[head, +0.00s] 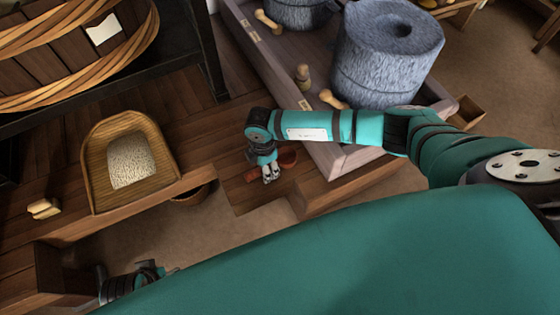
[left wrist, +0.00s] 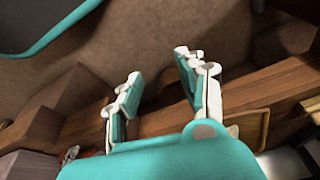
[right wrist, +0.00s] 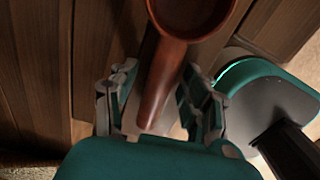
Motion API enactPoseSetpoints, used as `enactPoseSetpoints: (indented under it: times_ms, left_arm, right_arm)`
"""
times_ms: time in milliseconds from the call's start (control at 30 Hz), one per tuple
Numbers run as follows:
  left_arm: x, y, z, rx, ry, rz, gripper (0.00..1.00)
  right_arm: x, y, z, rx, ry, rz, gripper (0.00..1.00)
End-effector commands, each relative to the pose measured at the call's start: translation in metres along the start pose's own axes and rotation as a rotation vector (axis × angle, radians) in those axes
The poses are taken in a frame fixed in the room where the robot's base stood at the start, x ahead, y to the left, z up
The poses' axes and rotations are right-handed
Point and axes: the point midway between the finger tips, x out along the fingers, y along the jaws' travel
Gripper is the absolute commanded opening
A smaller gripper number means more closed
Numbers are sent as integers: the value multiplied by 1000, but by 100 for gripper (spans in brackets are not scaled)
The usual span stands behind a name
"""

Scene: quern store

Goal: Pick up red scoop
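The red scoop (head: 287,159) lies on the wooden surface in the middle of the head view, its round bowl to the right and its handle to the left. In the right wrist view the scoop (right wrist: 188,18) has its bowl at the top and its handle running down between the fingers. My right gripper (head: 270,174) is over the handle. Its fingers (right wrist: 160,98) are open on either side of the handle, with no clear grip on it. My left gripper (head: 150,272) is low at the left of the head view. In its own view it is open and empty (left wrist: 162,88).
A woven tray (head: 88,165) of grain lies at the left, with a small wooden block (head: 43,208) nearby. A large grey quern stone (head: 385,60) stands in a wooden trough (head: 350,155) beyond my right arm. A dark basket (head: 190,195) sits below the bench edge.

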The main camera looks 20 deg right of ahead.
Motion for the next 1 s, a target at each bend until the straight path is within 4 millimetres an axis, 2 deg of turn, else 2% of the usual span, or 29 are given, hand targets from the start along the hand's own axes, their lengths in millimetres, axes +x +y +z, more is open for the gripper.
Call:
enactPoseSetpoints:
  times_ms: [33, 333, 867, 1000]
  left_arm:
    - [0, 0, 0, 0, 0, 0, 40]
    - [0, 0, 0, 0, 1, 0, 40]
    - [0, 0, -1, 0, 4, 0, 40]
    - [18, 1, 5, 2, -14, 3, 40]
  right_arm:
    - [0, 0, 0, 0, 0, 0, 40]
    - [0, 0, 0, 0, 0, 0, 1]
    - [-6, 0, 0, -1, 1, 2, 0]
    - [-18, 0, 0, -1, 1, 2, 0]
